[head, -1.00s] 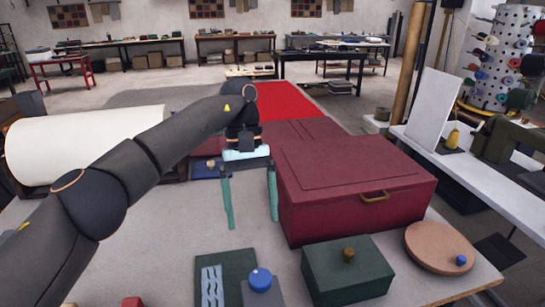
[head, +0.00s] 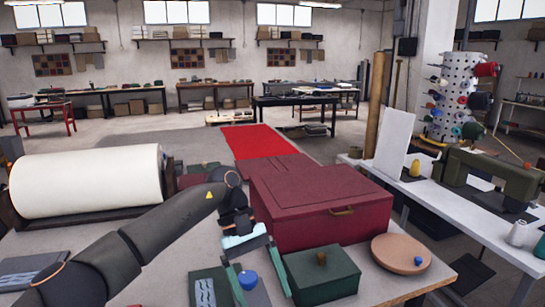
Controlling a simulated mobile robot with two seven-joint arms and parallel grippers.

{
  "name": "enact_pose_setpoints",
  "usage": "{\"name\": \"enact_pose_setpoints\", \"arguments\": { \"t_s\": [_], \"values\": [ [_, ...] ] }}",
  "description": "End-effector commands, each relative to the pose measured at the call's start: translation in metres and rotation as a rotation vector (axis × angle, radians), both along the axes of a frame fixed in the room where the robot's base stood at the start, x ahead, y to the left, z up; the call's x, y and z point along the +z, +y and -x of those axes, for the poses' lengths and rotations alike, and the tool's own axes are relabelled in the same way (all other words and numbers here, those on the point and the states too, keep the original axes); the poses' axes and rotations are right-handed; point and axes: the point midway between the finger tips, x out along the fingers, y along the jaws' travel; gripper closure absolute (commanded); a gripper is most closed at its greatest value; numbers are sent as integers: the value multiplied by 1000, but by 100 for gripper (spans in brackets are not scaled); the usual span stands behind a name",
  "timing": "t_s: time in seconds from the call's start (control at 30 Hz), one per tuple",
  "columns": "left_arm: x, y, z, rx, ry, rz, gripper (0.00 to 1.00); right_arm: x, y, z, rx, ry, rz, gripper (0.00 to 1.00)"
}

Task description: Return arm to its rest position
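My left gripper (head: 264,298) comes in from the left on a dark arm. Its two teal fingers are spread apart and point down toward the front of the table. Nothing is seen held between them. A blue knob (head: 248,281) on a dark piece shows between the fingers in the picture; how far the fingers are above it I cannot tell. The gripper's base is in front of the left side of a large dark red box (head: 320,215) with a brass handle. My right gripper is not in view.
A green box (head: 322,280) with a knob stands right of my fingers. A round tan lid (head: 401,254) lies at the table's right edge. A large cream roll (head: 88,181) lies at the left. A white side table (head: 456,222) holds a sewing machine (head: 490,180).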

Motion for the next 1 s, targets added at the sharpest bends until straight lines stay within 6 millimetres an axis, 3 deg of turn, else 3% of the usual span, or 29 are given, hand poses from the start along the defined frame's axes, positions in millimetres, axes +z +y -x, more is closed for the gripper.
{"name": "enact_pose_setpoints", "arguments": {
  "t_s": [0.03,0.2,0.4,0.5,0.63,0.77,0.87,1.0],
  "values": [
    [-14,-17,9,36,50,58,12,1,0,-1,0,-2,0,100],
    [-37,-79,40,230,270,281,12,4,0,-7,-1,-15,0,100],
    [-32,-136,65,566,706,541,12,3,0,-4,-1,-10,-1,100],
    [-25,-146,64,748,971,636,12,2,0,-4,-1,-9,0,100],
    [-23,-141,51,984,1348,727,12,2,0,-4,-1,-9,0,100],
    [-36,-116,31,1205,1759,781,12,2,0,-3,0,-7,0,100],
    [-60,-86,18,1359,2093,801,12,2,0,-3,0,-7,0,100],
    [-113,-35,13,1540,2581,804,12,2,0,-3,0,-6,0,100]
  ]
}}
